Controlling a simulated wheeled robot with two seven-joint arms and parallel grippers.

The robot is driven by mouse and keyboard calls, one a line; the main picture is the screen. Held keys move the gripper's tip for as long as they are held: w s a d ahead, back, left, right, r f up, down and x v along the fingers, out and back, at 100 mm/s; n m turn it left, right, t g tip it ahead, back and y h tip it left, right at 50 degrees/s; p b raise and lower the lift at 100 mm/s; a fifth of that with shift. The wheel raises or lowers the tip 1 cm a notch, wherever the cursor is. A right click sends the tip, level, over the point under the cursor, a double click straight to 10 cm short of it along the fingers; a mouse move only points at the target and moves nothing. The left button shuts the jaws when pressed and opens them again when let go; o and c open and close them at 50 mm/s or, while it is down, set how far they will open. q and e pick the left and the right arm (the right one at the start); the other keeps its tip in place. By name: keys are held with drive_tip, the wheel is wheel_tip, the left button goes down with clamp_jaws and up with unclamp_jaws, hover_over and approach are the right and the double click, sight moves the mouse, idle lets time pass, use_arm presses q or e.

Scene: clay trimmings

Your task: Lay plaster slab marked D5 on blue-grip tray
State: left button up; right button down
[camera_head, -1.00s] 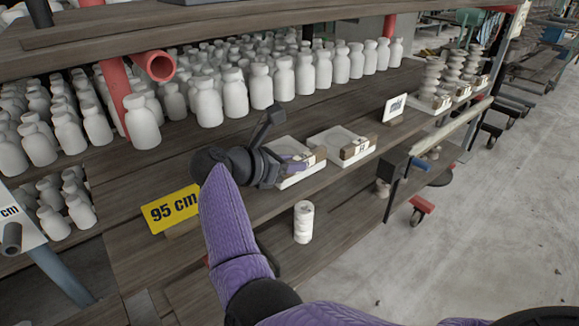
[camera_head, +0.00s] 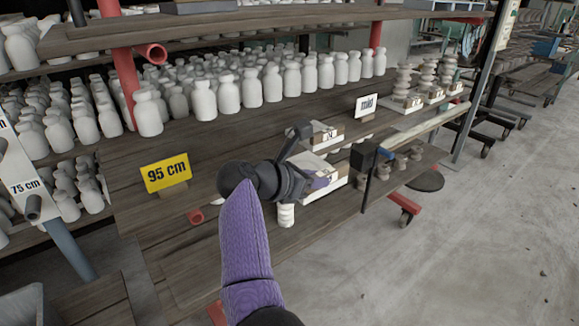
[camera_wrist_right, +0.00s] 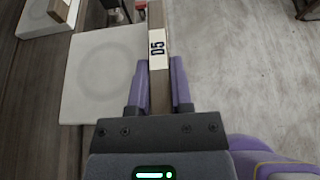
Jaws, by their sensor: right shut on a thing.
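The plaster slab marked D5 (camera_wrist_right: 95,80) is a square white plate with a faint round recess. Its D5 label (camera_wrist_right: 157,48) sits on a wooden strip along one side. My right gripper (camera_wrist_right: 158,85) is shut on that strip, one purple finger on each side. In the head view the slab (camera_head: 312,163) is partly hidden by my right gripper (camera_head: 318,183) and appears near the front edge of the shelf. I cannot pick out a blue-grip tray for certain. My left gripper is not in view.
Another slab (camera_head: 318,130) lies on the shelf (camera_head: 225,150) behind, near the "mid" sign (camera_head: 369,104). A yellow "95 cm" sign (camera_head: 166,173) stands left. Rows of white bottles (camera_head: 251,88) fill the back. A blue-ended part (camera_head: 386,153) sits by the rail at right.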

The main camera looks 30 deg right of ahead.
drive_tip(key=shift+s+d+r, duration=0.1)
drive_tip(key=shift+s, duration=0.2)
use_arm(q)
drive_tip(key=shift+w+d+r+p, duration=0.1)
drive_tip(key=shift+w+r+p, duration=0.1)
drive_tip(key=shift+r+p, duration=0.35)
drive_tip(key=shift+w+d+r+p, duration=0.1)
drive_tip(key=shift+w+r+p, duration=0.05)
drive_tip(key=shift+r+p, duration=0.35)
use_arm(e)
drive_tip(key=s+a+n+t+y, duration=0.6)
drive_tip(key=s+a+n+t, duration=0.4)
drive_tip(key=a, duration=0.6)
drive_tip(key=shift+s+a+r+n+t+y, duration=0.35)
drive_tip(key=shift+s+n, duration=0.35)
drive_tip(key=shift+s, duration=0.45)
